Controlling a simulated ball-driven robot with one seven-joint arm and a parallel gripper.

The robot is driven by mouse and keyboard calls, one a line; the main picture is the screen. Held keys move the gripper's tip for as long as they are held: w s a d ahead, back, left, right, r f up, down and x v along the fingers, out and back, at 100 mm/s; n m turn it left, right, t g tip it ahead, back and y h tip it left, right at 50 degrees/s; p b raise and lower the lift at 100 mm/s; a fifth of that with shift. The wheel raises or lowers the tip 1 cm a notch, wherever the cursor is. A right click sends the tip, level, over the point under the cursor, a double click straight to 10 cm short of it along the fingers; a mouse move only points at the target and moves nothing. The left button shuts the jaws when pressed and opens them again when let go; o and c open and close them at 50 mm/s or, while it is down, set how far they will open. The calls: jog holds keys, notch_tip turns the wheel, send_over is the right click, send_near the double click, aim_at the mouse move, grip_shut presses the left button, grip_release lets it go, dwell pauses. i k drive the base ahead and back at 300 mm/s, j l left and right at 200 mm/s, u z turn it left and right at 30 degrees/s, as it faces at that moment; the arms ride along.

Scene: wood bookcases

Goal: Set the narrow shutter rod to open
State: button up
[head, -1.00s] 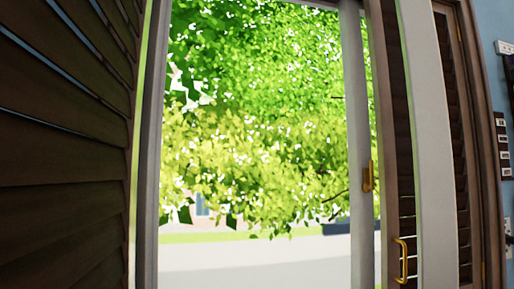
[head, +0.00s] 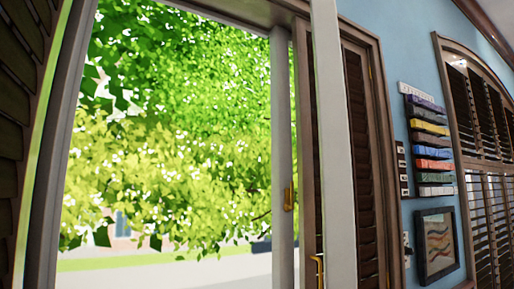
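A narrow dark louvred shutter panel (head: 362,150) stands in a brown frame right of the open doorway or window. Its slats look closely set, and I cannot make out a rod on it. A wider arched shutter window (head: 485,110) with dark slats is at the right edge, cut off by the picture. Light shows between its lower slats, and any rod there is too small to tell. Another dark louvred panel (head: 15,140) is close at the left edge. My gripper is not in view.
A pale upright post or panel edge (head: 336,150) stands close in front, with a brass handle (head: 319,268) near its bottom. Another brass handle (head: 288,198) is on the white frame. A coloured wall rack (head: 432,145) and framed picture (head: 437,243) hang on the blue wall.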

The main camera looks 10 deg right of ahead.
aim_at(348, 97)
jog(key=i+l, duration=0.15)
jog(key=l, duration=0.2)
jog(key=i+l, duration=0.15)
jog(key=l, duration=0.25)
jog(key=i+l, duration=0.2)
jog(key=l, duration=0.15)
jog(key=i+l+u, duration=0.1)
jog(key=l, duration=0.3)
jog(key=i+l, duration=0.2)
jog(key=l, duration=0.15)
